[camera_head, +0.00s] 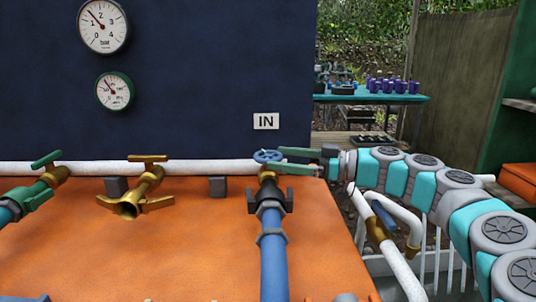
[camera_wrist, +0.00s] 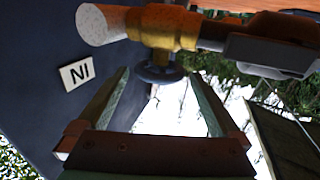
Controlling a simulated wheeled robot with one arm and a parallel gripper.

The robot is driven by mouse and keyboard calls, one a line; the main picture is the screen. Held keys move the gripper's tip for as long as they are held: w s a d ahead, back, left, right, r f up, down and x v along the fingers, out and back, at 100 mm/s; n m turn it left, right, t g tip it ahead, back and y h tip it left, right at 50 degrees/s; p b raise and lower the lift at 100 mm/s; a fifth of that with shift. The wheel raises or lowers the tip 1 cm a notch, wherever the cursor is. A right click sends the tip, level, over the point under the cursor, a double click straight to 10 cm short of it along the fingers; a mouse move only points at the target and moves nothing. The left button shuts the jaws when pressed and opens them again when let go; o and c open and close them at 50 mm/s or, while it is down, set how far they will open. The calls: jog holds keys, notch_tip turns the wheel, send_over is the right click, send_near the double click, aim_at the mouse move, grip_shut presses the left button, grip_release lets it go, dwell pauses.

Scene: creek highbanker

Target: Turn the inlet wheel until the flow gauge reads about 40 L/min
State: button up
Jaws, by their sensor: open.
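The blue inlet wheel (camera_head: 267,156) sits on top of a brass valve (camera_head: 267,174) under the IN sign (camera_head: 266,121). In the wrist view the wheel (camera_wrist: 158,73) lies between the tips of my open fingers, with visible space either side. My gripper (camera_head: 283,158) reaches in from the right, its green fingers level with the wheel. The smaller green-rimmed gauge (camera_head: 115,91) on the dark panel looks like the flow gauge. Its needle points to the upper left; its figures are too small to read surely.
A larger gauge (camera_head: 103,26) marked bar hangs above. A blue hose (camera_head: 273,265) runs below the inlet valve. A white pipe (camera_head: 402,270) stands below my arm.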

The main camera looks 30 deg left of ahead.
aim_at(268, 153)
jog(key=shift+s+a, duration=0.2)
jog(key=shift+a, duration=0.8)
jog(key=shift+s+a, duration=0.15)
jog(key=shift+a, duration=0.8)
jog(key=shift+c, duration=0.2)
jog(key=c, duration=1.1)
